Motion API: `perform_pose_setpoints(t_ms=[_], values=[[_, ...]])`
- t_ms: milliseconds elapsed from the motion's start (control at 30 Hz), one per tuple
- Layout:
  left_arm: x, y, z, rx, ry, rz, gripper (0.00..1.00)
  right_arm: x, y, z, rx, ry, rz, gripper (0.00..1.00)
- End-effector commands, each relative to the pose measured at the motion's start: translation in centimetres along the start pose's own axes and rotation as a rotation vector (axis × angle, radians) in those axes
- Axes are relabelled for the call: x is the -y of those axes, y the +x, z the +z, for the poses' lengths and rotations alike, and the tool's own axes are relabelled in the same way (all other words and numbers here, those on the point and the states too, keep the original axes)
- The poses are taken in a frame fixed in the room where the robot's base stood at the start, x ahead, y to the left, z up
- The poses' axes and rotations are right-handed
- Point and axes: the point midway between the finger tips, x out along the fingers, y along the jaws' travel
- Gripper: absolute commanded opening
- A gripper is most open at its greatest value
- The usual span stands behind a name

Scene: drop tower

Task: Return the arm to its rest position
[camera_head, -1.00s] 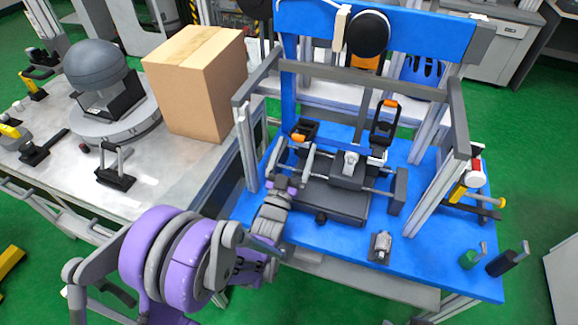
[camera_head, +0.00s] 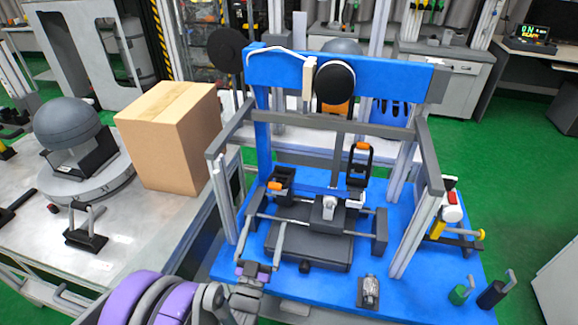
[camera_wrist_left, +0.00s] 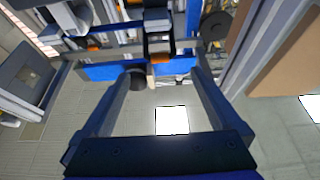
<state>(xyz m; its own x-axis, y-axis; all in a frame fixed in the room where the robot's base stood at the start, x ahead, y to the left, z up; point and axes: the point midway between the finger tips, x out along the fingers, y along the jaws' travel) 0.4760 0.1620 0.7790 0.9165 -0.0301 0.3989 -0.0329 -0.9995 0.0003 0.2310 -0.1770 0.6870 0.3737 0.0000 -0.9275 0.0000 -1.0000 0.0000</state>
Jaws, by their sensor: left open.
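My left arm, purple and grey, comes in at the bottom left of the head view. My left gripper (camera_head: 263,232) is at the front left of the blue drop tower frame (camera_head: 260,110). Its fingers are spread and hold nothing. In the left wrist view, the two fingers of the gripper (camera_wrist_left: 163,78) stand wide apart with nothing between them. Parts of the tower show beyond them. Whether a finger touches the tower's front parts cannot be told. My right gripper is in neither view.
A cardboard box (camera_head: 165,140) and a grey dome (camera_head: 70,122) on a round base stand on the left table (camera_head: 130,235). A small metal part (camera_head: 369,291) and green and black handled pieces (camera_head: 461,293) are on the blue base plate. Green floor is open at right.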

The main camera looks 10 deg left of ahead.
Motion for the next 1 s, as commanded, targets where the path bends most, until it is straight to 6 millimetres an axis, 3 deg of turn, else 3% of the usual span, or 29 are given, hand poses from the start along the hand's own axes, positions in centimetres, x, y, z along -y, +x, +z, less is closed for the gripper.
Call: perform_pose_setpoints(t_ms=[233, 367, 467, 667, 1000], values=[[0.1, 0.5, 0.3, 0.093, 0.001, -0.004, 0.97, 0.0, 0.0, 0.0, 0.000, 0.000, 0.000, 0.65], [0.4, 0.5, 1.2, 0.292, 0.001, -0.010, 0.97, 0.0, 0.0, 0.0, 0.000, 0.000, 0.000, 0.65], [0.6, -0.7, 1.9, 0.480, 0.001, -0.016, 0.97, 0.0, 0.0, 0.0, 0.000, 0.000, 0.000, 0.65], [0.8, -6.3, 2.5, 0.857, -0.001, -0.026, 0.97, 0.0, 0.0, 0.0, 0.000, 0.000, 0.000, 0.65], [0.8, -19.6, 0.5, 1.376, -0.008, -0.033, 0.97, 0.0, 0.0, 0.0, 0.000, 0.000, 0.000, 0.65]])
